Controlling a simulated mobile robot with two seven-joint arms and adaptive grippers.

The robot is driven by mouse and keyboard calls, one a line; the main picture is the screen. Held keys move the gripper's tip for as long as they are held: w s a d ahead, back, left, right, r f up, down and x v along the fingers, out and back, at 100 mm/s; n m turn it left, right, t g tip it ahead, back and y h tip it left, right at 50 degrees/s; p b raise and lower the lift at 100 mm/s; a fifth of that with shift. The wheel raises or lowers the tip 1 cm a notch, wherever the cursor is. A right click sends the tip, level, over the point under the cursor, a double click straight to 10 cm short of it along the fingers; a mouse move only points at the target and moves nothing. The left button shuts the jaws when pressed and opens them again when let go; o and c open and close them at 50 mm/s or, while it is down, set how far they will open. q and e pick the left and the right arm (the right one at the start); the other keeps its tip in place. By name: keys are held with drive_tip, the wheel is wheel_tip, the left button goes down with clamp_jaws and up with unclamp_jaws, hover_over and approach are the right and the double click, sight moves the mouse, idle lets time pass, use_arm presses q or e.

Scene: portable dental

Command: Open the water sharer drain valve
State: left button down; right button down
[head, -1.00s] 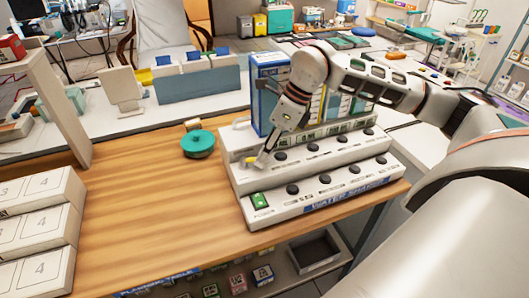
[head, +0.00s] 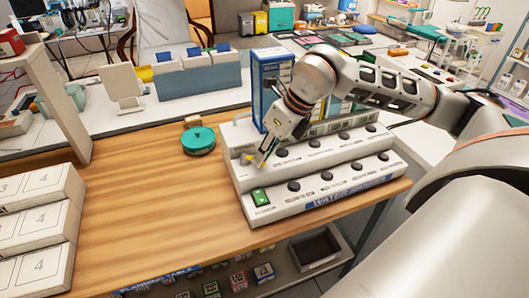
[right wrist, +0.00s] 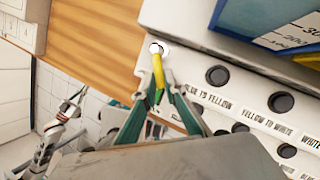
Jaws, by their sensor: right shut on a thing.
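The water sharer (head: 300,205) is a white, stepped box with black knobs, at the right of the wooden table. Its yellow valve lever (right wrist: 158,72) sticks out near a white round fitting at the box's left end. My right gripper (right wrist: 160,98) is shut on this lever, with the green-edged fingers on either side of it. In the head view the right gripper (head: 257,159) sits over the upper step's left end and partly hides the lever. An arm end that looks like my left gripper (right wrist: 72,104) shows at the left of the right wrist view, its fingers unclear.
A teal round container (head: 199,141) stands on the table left of the water sharer. A blue and white box (head: 268,75) stands behind it. White numbered boxes (head: 40,225) are stacked at the left. The wooden table's middle (head: 150,190) is clear.

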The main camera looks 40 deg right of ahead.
sight(253, 176)
drive_tip(key=shift+s+a+m+h, duration=0.15)
drive_tip(key=shift+a+m+h, duration=0.15)
drive_tip(key=shift+a+m, duration=0.45)
drive_tip(key=m, duration=0.1)
drive_tip(key=m+t, duration=0.1)
drive_tip(key=shift+s+a+m+h, duration=0.1)
drive_tip(key=shift+a+m+h, duration=0.25)
drive_tip(key=shift+a+h, duration=0.05)
drive_tip(key=shift+a+r+m+h, duration=0.1)
drive_tip(key=shift+a+m+h, duration=0.3)
drive_tip(key=shift+m, duration=0.4)
drive_tip(key=shift+a+m, duration=0.1)
drive_tip(key=shift+m, duration=0.3)
drive_tip(key=c, duration=2.1)
unclamp_jaws()
